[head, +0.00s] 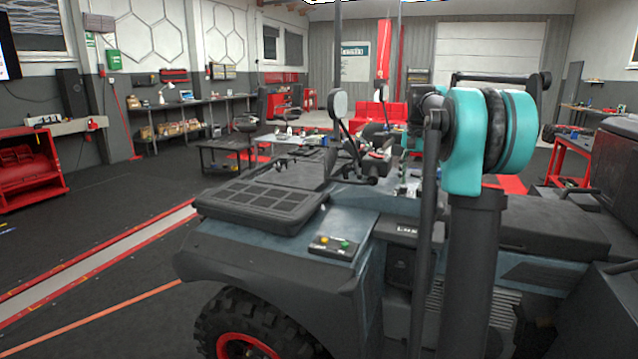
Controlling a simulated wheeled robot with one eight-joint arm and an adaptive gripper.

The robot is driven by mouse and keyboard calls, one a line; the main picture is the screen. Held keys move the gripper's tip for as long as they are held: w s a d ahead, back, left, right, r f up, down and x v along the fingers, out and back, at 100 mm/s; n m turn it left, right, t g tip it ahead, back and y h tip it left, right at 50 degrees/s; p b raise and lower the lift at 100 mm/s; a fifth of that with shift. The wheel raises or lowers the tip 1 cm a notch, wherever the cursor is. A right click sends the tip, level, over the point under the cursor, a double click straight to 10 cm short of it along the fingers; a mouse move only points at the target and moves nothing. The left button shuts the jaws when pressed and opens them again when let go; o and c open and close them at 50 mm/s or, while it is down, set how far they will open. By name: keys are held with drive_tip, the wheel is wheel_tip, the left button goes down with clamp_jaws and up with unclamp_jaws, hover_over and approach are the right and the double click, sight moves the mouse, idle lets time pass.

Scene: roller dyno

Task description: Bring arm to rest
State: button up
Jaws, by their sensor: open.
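My arm's teal joint (475,140) and dark upright link (472,265) fill the right middle of the head view. A dark bar runs across above the teal joint. I cannot make out my gripper or its fingers; the far part of the arm is hidden or cannot be told from the dark parts behind it.
A large blue-grey vehicle (360,230) with a red-rimmed wheel (250,330) stands close in front. Its round mirror (340,103) rises left of my arm. A red cabinet (30,170) stands at far left. The dark floor (100,205) at left is open.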

drive_tip(key=s+a+f+n+t, duration=0.1)
drive_tip(key=s+a+f+n, duration=0.2)
drive_tip(key=s+f, duration=0.7)
drive_tip(key=s+a+f+n+t, duration=0.1)
drive_tip(key=s+a+f, duration=0.3)
drive_tip(key=s+f, duration=0.6)
drive_tip(key=s+a+f+n+t, duration=0.1)
drive_tip(key=s+a+f+n, duration=0.2)
drive_tip(key=s+f, duration=0.7)
drive_tip(key=s+n, duration=0.1)
drive_tip(key=s, duration=0.4)
drive_tip(key=shift+s+a+n+t, duration=0.15)
drive_tip(key=shift+a+n+t, duration=0.05)
drive_tip(key=shift+n+t, duration=0.1)
